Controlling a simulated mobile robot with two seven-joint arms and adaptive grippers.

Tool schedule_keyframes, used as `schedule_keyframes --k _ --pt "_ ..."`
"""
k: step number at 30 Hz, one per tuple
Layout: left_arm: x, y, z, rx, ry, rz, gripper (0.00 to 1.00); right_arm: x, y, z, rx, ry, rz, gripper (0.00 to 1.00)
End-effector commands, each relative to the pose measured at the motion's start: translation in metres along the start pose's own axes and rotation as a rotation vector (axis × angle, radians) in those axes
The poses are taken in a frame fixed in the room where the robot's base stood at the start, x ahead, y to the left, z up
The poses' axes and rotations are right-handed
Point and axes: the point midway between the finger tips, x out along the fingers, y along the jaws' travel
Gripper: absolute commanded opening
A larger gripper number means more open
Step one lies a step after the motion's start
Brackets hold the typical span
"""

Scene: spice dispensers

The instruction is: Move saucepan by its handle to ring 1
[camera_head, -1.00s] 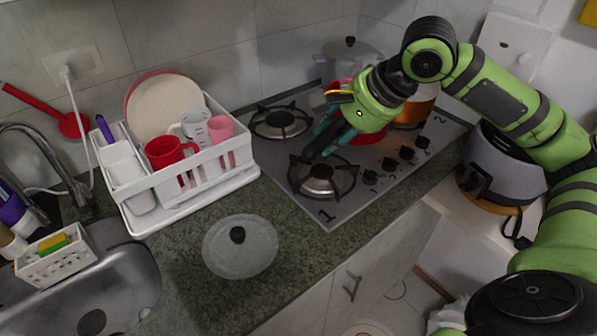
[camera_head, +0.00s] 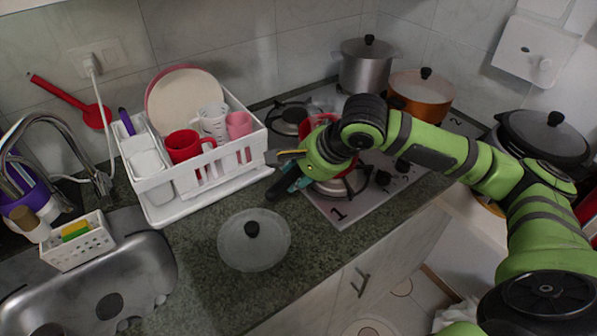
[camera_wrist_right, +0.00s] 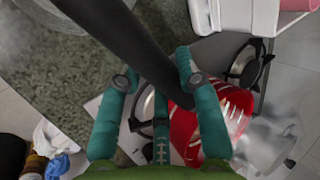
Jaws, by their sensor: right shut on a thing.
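The red saucepan (camera_head: 318,122) is over the hob, mostly hidden behind my right arm in the head view. Its red body (camera_wrist_right: 184,125) and long black handle (camera_wrist_right: 130,45) show in the wrist view. My right gripper (camera_head: 287,182), with teal fingers, is shut on the handle; the fingers also show either side of it in the wrist view (camera_wrist_right: 155,72). Ring 1 (camera_head: 345,187) is at the front left of the hob by the printed "1", partly covered by the gripper. I cannot tell whether the pan touches a burner. My left gripper is not in view.
A white dish rack (camera_head: 208,190) with plates and mugs stands left of the gripper. A glass lid (camera_head: 254,240) lies on the counter in front. A grey pot (camera_head: 366,72) and an orange pot (camera_head: 421,92) stand at the back of the hob.

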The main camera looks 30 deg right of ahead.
Motion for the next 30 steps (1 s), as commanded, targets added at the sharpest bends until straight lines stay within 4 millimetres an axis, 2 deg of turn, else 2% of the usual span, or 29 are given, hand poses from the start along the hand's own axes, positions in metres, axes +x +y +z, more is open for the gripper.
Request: schedule_keyframes --k 9,10,11,12,23,26,30 --pt "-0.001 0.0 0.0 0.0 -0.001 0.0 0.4 -0.001 -0.002 -0.002 -0.004 0.005 -0.01 0.0" --pt "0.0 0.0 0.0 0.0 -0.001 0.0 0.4 0.002 0.001 -0.001 0.0 0.002 -0.001 0.38" --pt "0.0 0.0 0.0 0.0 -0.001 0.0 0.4 0.001 0.001 -0.001 -0.001 0.002 -0.002 0.5" --pt "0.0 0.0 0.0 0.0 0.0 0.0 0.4 0.001 0.001 -0.001 -0.001 0.002 -0.002 0.58" --pt "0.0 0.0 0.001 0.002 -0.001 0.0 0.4 -0.001 -0.001 -0.001 -0.001 0.002 -0.003 0.58" --pt "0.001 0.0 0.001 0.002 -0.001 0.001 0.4 -0.01 -0.001 -0.002 0.0 0.004 -0.004 0.58" --pt "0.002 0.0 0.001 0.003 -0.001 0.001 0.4 -0.036 -0.001 -0.002 -0.002 0.006 -0.005 0.58"
